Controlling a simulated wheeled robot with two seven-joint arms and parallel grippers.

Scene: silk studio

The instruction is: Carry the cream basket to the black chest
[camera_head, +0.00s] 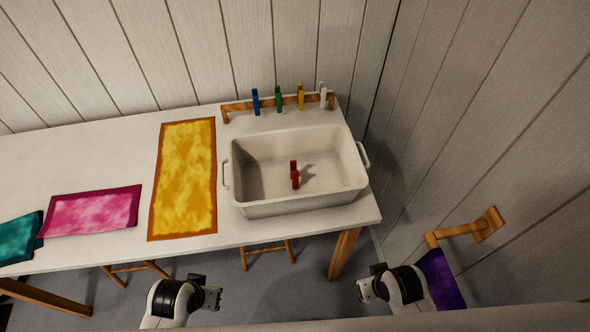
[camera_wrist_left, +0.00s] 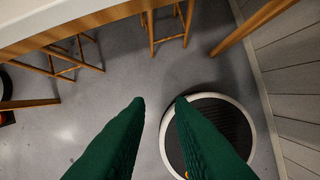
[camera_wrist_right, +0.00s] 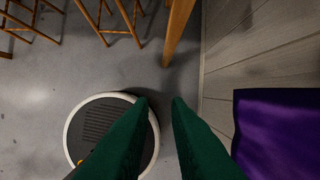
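The cream basket (camera_head: 300,204) stands upright on the white table at its right end, with a handle on its left and right sides. A red peg (camera_head: 294,175) is inside it. My left gripper (camera_head: 214,298) is in front of the table, nearer to me than the basket and to its left. My right gripper (camera_head: 364,290) is in front of the table's right corner. Neither touches the basket. The green fingers of the left gripper (camera_wrist_left: 160,100) and right gripper (camera_wrist_right: 160,101) stand apart with nothing between them. I cannot make out the black chest in any view.
A wooden rack (camera_head: 240,107) with several coloured pegs stands behind the basket. A yellow cloth (camera_head: 183,180) lies left of it, then a pink cloth (camera_head: 92,210) and a teal cloth (camera_head: 18,238). Purple cloth (camera_head: 440,278) hangs at the right wall. Wooden stools (camera_wrist_left: 168,25) stand under the table.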

